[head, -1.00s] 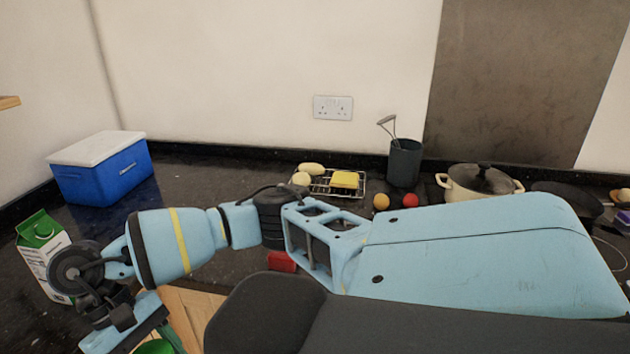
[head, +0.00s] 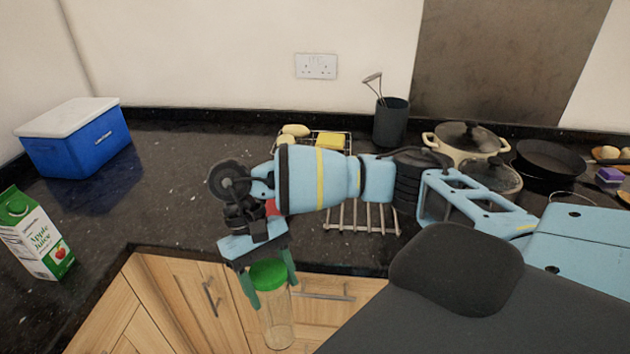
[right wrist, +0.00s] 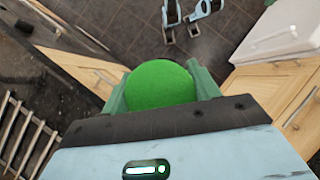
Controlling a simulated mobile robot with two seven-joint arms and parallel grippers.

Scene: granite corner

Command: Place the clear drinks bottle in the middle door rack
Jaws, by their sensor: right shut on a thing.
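The clear drinks bottle (head: 278,318) has a green cap and hangs upright in front of the lower cabinets. My right gripper (head: 268,282) is shut on it, with one green finger on each side just at and below the cap. In the right wrist view the round green cap (right wrist: 161,86) sits between the fingers and hides the bottle's body. My left gripper is not in view. No door rack shows clearly in these frames.
An apple juice carton (head: 38,236) and a blue cool box (head: 76,140) stand on the dark counter at left. A wire rack (head: 362,216) lies behind my right arm. A pot (head: 466,142) and a pan (head: 549,160) are at right. A white-topped unit (right wrist: 280,30) shows in the wrist view.

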